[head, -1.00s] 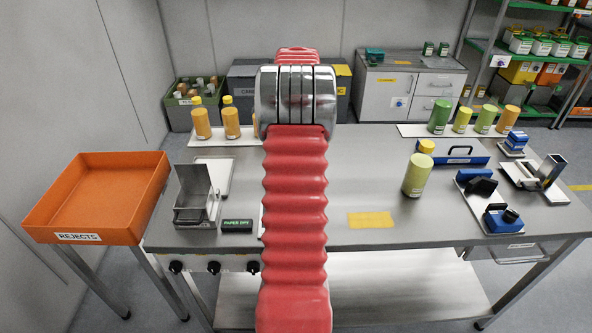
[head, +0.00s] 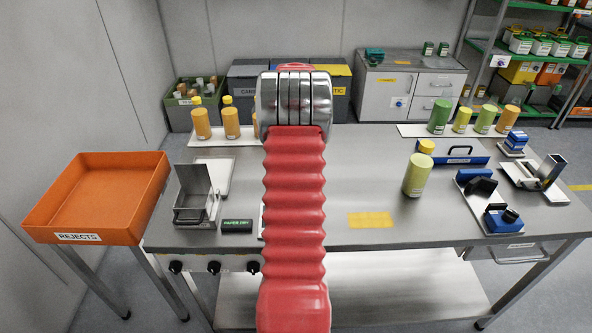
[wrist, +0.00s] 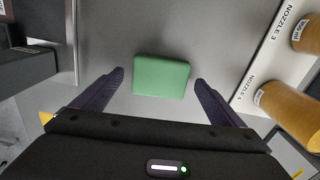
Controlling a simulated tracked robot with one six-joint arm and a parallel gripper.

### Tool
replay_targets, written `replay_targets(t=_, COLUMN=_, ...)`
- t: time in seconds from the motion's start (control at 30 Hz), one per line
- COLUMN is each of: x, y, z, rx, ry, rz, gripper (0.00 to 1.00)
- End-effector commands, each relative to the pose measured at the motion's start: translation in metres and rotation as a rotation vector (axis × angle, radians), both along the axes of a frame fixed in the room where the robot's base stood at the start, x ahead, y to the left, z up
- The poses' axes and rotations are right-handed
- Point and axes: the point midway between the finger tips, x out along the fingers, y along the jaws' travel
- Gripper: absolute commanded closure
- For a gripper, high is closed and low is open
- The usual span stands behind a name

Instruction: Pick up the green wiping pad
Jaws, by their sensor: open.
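The green wiping pad (wrist: 162,76) lies flat on the grey metal table in the wrist view. My gripper (wrist: 159,80) is open, with one dark finger on each side of the pad and clear gaps between. The pad sits between and slightly beyond the fingertips; I cannot tell the height of the fingers above the table. In the head view my red arm hides the pad and my gripper.
In the wrist view, orange bottles (wrist: 284,102) stand on a white strip marked with nozzle labels at the right. A dark metal box (wrist: 25,72) is at the left. In the head view, an orange rejects tray (head: 100,198) stands left of the table (head: 330,190).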

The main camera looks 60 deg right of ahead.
Motion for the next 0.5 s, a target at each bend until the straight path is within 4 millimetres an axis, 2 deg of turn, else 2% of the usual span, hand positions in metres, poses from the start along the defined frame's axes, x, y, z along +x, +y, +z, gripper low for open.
replay_targets(t=0.13, x=-0.0002, y=0.0, z=-0.0096, rx=0.0, ry=0.0, rz=0.0, gripper=0.08)
replay_targets(t=0.5, x=-0.0002, y=-0.0001, z=-0.0094, rx=0.0, ry=0.0, rz=0.0, gripper=0.08)
